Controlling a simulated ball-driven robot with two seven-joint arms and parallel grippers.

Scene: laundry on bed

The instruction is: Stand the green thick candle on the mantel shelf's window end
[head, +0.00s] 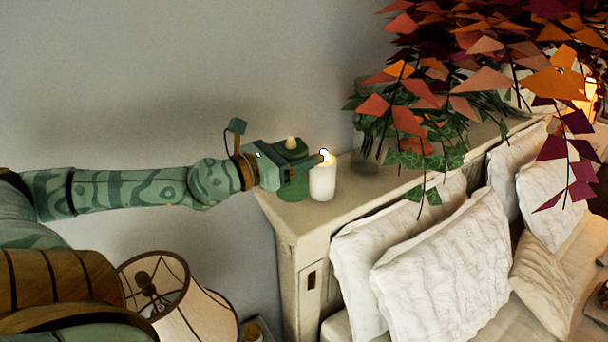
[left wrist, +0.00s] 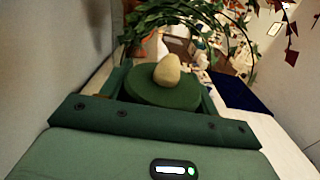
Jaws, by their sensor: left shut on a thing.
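The green thick candle (head: 292,193) is at the near left end of the cream mantel shelf (head: 318,215), beside a white candle (head: 322,183). My left gripper (head: 297,168) is shut on the green candle, which hides its middle. Its pale flame-shaped tip shows above the gripper. The candle looks upright, with its base at or just above the shelf top; I cannot tell which. In the left wrist view the candle's round green top (left wrist: 160,97) lies between the fingers. My right gripper is not in view.
The lit white candle stands close to the right of my left gripper. A plant with green ivy and red-orange leaves (head: 410,120) covers the shelf farther along. White pillows (head: 440,260) lean below the shelf. A lampshade (head: 185,305) stands at the lower left.

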